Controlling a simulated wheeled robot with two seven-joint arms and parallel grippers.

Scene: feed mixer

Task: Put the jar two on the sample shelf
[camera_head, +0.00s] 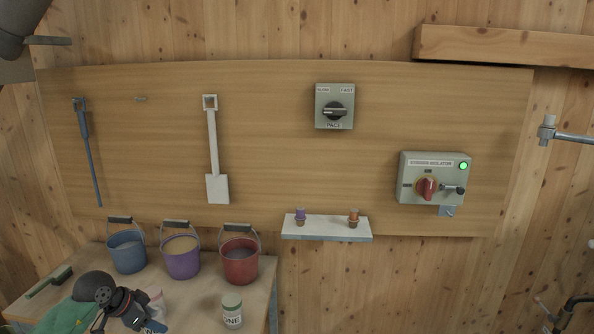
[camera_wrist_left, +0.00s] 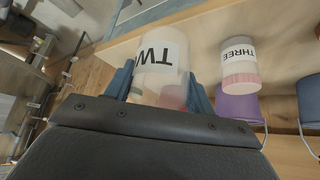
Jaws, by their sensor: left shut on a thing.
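In the left wrist view, jar two (camera_wrist_left: 160,55) is a clear jar with a white label reading "TWO", partly cut off by my gripper. The blue fingers of my left gripper (camera_wrist_left: 158,92) are on either side of it, shut on it. In the head view my left gripper (camera_head: 150,326) is low at the left, over the table's front; I cannot make out jar two there. The sample shelf (camera_head: 330,236) is a small white ledge low on the wooden board, with a purple stopper-like piece (camera_head: 300,216) and an orange one (camera_head: 354,217) on it. My right gripper is not in view.
Jar one (camera_head: 232,312) with a green lid stands on the table. Jar three (camera_wrist_left: 239,62) is close beside the held jar. Blue (camera_head: 127,254), purple (camera_head: 181,258) and red (camera_head: 240,262) buckets line the table's back. Bare shelf surface shows between the two pieces.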

